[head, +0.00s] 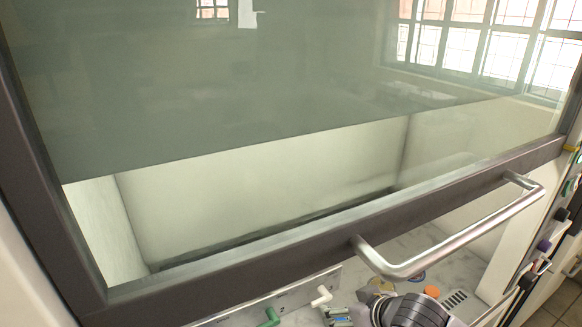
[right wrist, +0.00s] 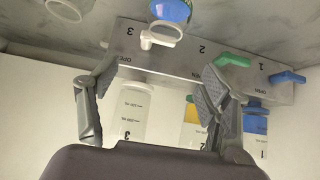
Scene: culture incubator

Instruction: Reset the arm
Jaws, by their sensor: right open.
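My right arm (head: 412,312) shows as a grey rounded part at the bottom edge of the head view, below the metal handle. Its fingers are not clear there. In the right wrist view my right gripper (right wrist: 160,82) is open, with its two grey fingers spread apart and nothing held between them. Beyond the fingers is a pale valve panel (right wrist: 180,58) marked 1, 2 and 3. A white valve handle (right wrist: 160,38), a green one (right wrist: 232,60) and a blue one (right wrist: 288,77) sit along it. My left gripper is not in view.
A dark-framed glass sash (head: 250,262) with a metal bar handle (head: 470,236) spans the head view above my right arm. Cups with white, yellow and blue show behind the gripper, including a white one (right wrist: 132,115). A blue-topped container (right wrist: 172,10) is near the panel.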

